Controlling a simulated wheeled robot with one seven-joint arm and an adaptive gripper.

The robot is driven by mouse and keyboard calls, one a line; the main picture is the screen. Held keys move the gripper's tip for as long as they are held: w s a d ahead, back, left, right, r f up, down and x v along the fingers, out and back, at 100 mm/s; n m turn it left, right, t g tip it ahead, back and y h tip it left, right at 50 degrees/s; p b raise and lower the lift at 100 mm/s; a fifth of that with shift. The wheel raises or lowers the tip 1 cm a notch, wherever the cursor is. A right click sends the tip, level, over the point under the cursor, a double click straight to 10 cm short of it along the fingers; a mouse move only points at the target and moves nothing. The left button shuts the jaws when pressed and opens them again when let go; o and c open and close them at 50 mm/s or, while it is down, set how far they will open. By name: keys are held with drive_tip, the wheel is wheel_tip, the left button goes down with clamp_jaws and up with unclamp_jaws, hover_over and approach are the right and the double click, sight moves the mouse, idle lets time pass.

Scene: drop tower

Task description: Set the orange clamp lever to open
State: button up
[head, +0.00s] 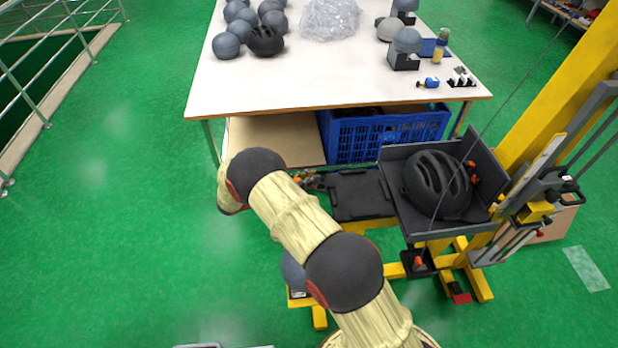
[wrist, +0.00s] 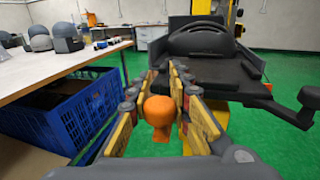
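An orange knob-ended lever (wrist: 159,111) stands between the two yellow-padded fingers of my gripper (wrist: 161,88) in the wrist view. The fingers look open, one on each side of the knob; I cannot tell whether either touches it. In the head view my gripper (head: 309,181) is beside the left edge of a flat black plate (head: 358,194), partly hidden by my arm. Another orange knob (head: 418,261) sits on a dark block below the grey tray, and an orange part (head: 473,167) shows at the tray's right side. I cannot tell their roles from here.
A black helmet (head: 437,184) lies in the grey tray (head: 398,160) of the yellow tower (head: 550,95). A blue crate (head: 352,142) stands under the white table (head: 290,85), close to my gripper. Open green floor (head: 110,200) lies to the left.

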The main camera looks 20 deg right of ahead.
clamp_jaws()
idle(0.5)
drive_tip(key=m+g+b, duration=0.1)
drive_tip(key=g, duration=0.1)
drive_tip(key=w+m+g+b, duration=0.1)
drive_tip(key=m+g, duration=0.1)
drive_tip(key=m+g+y+b, duration=0.1)
drive_tip(key=g, duration=0.2)
drive_tip(key=shift+w+d+m+b, duration=0.15)
drive_tip(key=shift+d+m+b, duration=0.15)
drive_tip(key=shift+d+b, duration=0.1)
drive_tip(key=o, duration=0.5)
unclamp_jaws()
drive_tip(key=shift+o, duration=0.2)
drive_tip(key=shift+a+r+t+p, duration=0.1)
drive_tip(key=shift+t+p, duration=0.2)
